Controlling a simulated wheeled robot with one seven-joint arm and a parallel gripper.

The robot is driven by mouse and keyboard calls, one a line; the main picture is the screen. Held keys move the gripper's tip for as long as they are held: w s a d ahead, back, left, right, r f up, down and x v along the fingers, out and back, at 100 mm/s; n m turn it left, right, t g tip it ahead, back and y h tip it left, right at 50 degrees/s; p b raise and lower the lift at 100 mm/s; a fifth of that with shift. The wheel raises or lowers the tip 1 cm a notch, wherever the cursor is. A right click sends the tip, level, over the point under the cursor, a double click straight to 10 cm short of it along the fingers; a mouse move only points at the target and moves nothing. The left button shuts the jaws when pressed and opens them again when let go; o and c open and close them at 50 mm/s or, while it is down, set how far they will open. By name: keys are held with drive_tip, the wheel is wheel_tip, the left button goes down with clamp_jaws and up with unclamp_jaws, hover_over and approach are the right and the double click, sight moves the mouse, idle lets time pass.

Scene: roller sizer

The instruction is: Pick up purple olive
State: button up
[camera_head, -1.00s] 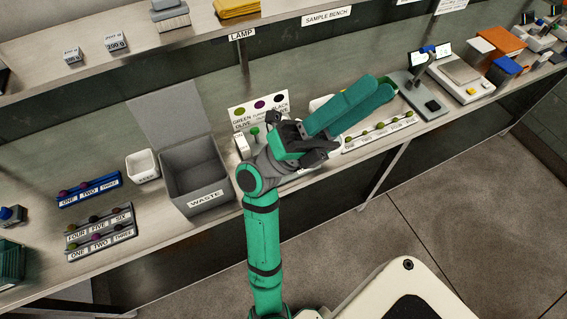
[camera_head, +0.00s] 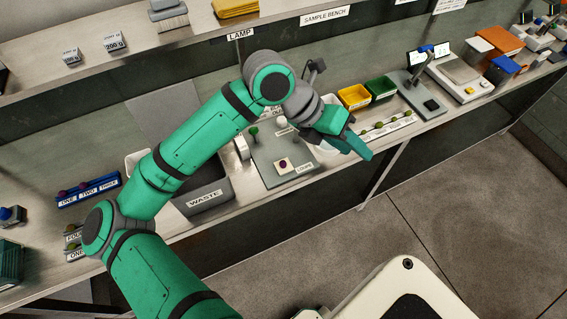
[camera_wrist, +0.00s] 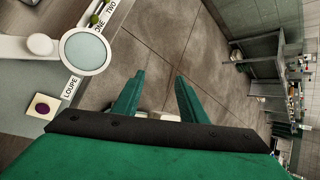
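A small dark purple olive (camera_head: 283,163) lies on a pale square pad on the grey loupe stand (camera_head: 262,172). In the wrist view the purple olive (camera_wrist: 42,107) shows at the left, beside the LOUPE label. The round loupe lens (camera_wrist: 86,52) is at upper left there. My gripper (camera_head: 355,145) is to the right of the loupe stand, over the bench's front edge. In the wrist view my gripper's (camera_wrist: 159,92) two green fingers are apart with nothing between them, pointing toward the floor, well to the right of the olive.
A grey WASTE bin (camera_head: 207,197) stands left of the loupe stand, partly hidden by my arm. A white numbered rack with olives (camera_head: 393,126) is right of my gripper. Yellow (camera_head: 354,97) and green (camera_head: 382,88) bins stand behind. Blue rack (camera_head: 90,190) is far left.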

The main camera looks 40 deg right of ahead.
drive_tip(key=w+a+f+t+y, duration=0.2)
drive_tip(key=w+a+f+t, duration=0.15)
drive_tip(key=w, duration=0.25)
drive_tip(key=n+t+y, duration=0.2)
drive_tip(key=t+y, duration=0.1)
approach(283, 163)
drive_tip(key=f, duration=0.3)
drive_tip(key=shift+w+d+f+g, duration=0.1)
drive_tip(key=shift+w+d+g, duration=0.15)
drive_tip(key=shift+w, duration=0.15)
drive_tip(key=f, duration=0.4)
drive_tip(key=shift+s+d, duration=0.1)
drive_tip(key=shift+d, duration=0.15)
drive_tip(key=shift+f, duration=0.5)
drive_tip(key=c, duration=0.8)
